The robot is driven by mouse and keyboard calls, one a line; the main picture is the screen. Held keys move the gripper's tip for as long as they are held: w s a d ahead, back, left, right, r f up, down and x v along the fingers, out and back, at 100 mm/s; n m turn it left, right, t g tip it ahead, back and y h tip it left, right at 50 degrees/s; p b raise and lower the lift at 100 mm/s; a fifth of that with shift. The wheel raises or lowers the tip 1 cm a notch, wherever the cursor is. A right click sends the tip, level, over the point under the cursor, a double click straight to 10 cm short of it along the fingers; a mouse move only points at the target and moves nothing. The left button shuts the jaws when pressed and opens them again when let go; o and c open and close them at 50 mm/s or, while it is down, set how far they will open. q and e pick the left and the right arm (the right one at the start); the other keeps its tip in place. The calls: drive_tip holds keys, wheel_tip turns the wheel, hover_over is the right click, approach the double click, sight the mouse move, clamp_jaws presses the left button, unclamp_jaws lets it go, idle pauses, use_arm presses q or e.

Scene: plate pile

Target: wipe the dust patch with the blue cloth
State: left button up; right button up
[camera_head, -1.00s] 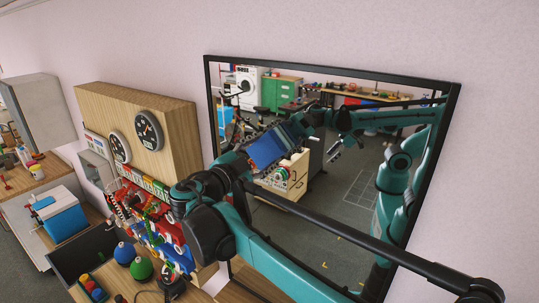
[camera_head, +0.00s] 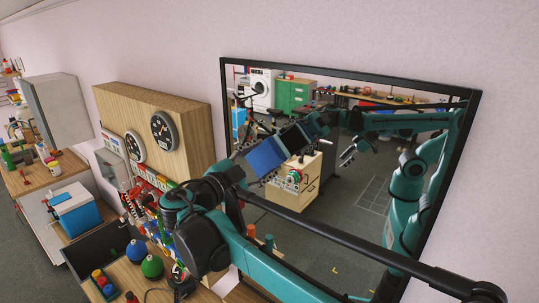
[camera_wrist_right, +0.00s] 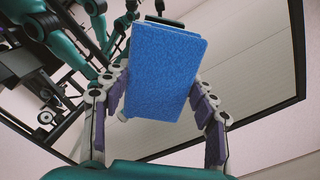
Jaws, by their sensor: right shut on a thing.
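The blue cloth (camera_wrist_right: 168,70) is a folded, flat blue pad in the right wrist view. My right gripper (camera_wrist_right: 160,98) is shut on it, with a finger on either side. In the head view the cloth (camera_head: 265,157) appears in front of the mirror (camera_head: 375,185). My right gripper (camera_head: 245,168) is partly covered there by my own wrist. A darker shape just beyond the cloth looks like its reflection. I cannot tell whether the cloth touches the glass. I cannot make out a dust patch. My left gripper is not directly in view.
A black frame edges the mirror on the pale wall. A wooden cabinet with round gauges (camera_head: 155,120) stands left of it. Below are a blue ball (camera_head: 136,251), a green ball (camera_head: 152,266) and a dark tray wall (camera_head: 95,248). A blue-and-white box (camera_head: 76,212) stands further left.

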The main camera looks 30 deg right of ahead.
drive_tip(key=shift+s+a, duration=0.25)
drive_tip(key=shift+a, duration=0.45)
drive_tip(key=shift+a, duration=0.1)
drive_tip(key=shift+v, duration=1.5)
drive_tip(key=shift+s, duration=0.1)
